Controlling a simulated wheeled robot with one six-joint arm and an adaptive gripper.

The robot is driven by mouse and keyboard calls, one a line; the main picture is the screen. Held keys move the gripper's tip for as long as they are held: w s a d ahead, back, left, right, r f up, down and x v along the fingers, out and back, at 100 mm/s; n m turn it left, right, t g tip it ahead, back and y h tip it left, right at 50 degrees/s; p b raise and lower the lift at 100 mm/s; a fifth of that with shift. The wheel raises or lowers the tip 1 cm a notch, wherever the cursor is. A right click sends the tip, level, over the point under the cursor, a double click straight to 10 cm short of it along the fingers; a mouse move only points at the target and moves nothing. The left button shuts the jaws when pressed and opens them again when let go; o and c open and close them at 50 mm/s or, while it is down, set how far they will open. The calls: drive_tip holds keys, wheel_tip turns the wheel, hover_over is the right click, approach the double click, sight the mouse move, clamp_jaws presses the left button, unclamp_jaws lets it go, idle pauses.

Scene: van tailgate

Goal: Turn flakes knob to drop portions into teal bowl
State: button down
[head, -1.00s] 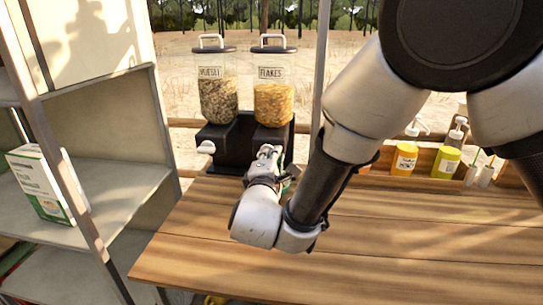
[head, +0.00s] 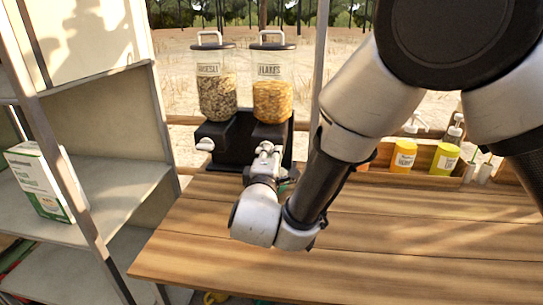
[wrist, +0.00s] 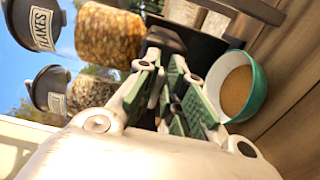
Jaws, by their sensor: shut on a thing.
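The flakes dispenser (head: 271,98) stands on a black base at the back of the wooden counter, partly full of orange flakes. It also shows in the wrist view (wrist: 110,35). My gripper (head: 265,150) is at the front of the base below the flakes dispenser. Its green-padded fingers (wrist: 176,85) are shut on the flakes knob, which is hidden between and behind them. The teal bowl (wrist: 257,92) sits right beside the fingers in the wrist view, upright, with a tan-brown inside; I cannot tell how full it is. In the head view my arm mostly hides the bowl.
The muesli dispenser (head: 216,95) with its white knob (head: 205,144) stands just left. A wooden rack with orange and yellow bottles (head: 403,158) is at the right. A shelf (head: 110,195) with a white-green box (head: 38,180) is at the left. The front counter is clear.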

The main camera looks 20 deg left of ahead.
drive_tip(key=c, duration=1.5)
unclamp_jaws()
drive_tip(key=v, duration=1.2)
